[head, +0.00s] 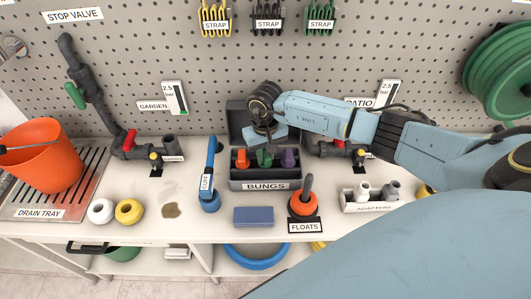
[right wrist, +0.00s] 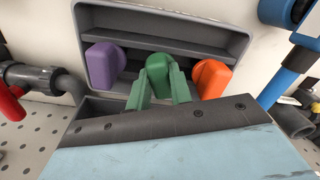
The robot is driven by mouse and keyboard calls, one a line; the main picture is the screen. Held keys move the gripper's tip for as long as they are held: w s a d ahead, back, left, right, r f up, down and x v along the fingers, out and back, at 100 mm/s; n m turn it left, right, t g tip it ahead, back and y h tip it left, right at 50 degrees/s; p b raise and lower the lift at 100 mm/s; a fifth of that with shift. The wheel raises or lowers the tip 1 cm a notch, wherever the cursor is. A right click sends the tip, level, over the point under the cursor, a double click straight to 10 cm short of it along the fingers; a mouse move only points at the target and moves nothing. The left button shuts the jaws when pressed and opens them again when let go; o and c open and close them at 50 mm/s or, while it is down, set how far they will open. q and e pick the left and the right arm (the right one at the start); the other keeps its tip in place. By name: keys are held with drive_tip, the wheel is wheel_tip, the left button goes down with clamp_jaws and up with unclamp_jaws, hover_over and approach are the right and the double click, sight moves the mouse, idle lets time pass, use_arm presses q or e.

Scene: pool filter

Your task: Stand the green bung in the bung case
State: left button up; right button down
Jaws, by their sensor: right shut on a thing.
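The green bung (head: 264,158) is upright in the middle of the grey bung case (head: 266,174), labelled BUNGS, between the orange bung (head: 242,159) and the purple bung (head: 289,158). My right gripper (head: 265,147) reaches down from above and is shut on the green bung. In the right wrist view the green bung (right wrist: 158,74) shows between the two fingers (right wrist: 160,92), with purple (right wrist: 104,66) and orange (right wrist: 211,78) on either side. The bung's lower end is hidden, so I cannot tell whether it rests fully in its seat. My left gripper is not in view.
The case's raised lid (head: 238,120) stands behind my gripper. In front are a blue block (head: 253,216) and the floats stand (head: 305,226). A blue pipe tool (head: 210,165) stands left, the adapters tray (head: 367,207) right. Bare counter lies around the block.

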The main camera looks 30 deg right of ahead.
drive_tip(key=c, duration=1.3)
unclamp_jaws()
drive_tip(key=shift+f, duration=0.1)
drive_tip(key=shift+o, duration=0.2)
wheel_tip(320, 180, up, 12)
drive_tip(key=shift+w, duration=0.1)
